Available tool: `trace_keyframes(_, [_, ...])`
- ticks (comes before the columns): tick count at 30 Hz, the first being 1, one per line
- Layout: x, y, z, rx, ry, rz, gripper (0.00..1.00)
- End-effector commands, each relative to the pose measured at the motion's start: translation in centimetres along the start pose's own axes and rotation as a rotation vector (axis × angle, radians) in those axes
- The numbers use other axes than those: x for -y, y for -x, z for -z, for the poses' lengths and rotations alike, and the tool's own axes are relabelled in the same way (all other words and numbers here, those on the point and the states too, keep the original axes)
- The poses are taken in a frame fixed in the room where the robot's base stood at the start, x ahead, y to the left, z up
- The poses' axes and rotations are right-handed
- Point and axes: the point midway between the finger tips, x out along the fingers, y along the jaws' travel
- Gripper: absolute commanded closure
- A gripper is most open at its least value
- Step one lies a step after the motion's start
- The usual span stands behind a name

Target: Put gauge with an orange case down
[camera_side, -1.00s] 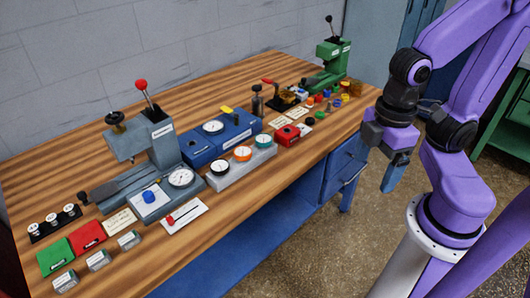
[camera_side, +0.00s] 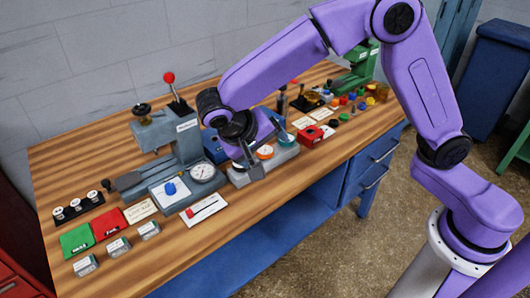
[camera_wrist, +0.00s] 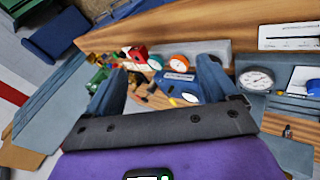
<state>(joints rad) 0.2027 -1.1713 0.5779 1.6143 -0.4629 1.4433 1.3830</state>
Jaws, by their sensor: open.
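The gauge with an orange case (camera_side: 265,152) sits in the grey rack (camera_side: 282,158) on the bench. It also shows in the wrist view (camera_wrist: 179,62), between my fingers' lines of sight. My gripper (camera_side: 251,168) is over the left part of the rack, close to the orange gauge; its fingers are apart and empty in the wrist view (camera_wrist: 162,68). I cannot tell whether a finger touches the gauge. The teal gauge (camera_side: 283,138) is to its right. The rack's left end is partly hidden by my gripper, and the black gauge does not show.
A grey press (camera_side: 185,145) with a red-knobbed lever and a dial gauge (camera_side: 203,173) stand to the left. A blue case (camera_side: 214,148) is partly hidden behind my arm. A red box (camera_side: 310,136) lies right of the rack.

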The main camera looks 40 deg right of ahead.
Motion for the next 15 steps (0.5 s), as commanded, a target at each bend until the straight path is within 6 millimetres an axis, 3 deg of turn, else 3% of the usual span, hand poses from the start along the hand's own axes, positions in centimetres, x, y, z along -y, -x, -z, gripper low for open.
trace_keyframes(1, [1.6, -0.2, 0.9, -0.019, -0.083, -0.042, 0.13])
trace_keyframes(6, [5.5, -1.0, 3.6, -0.115, -0.41, -0.169, 0.13])
trace_keyframes(15, [10.6, -3.2, 6.1, -0.347, -0.937, -0.313, 0.13])
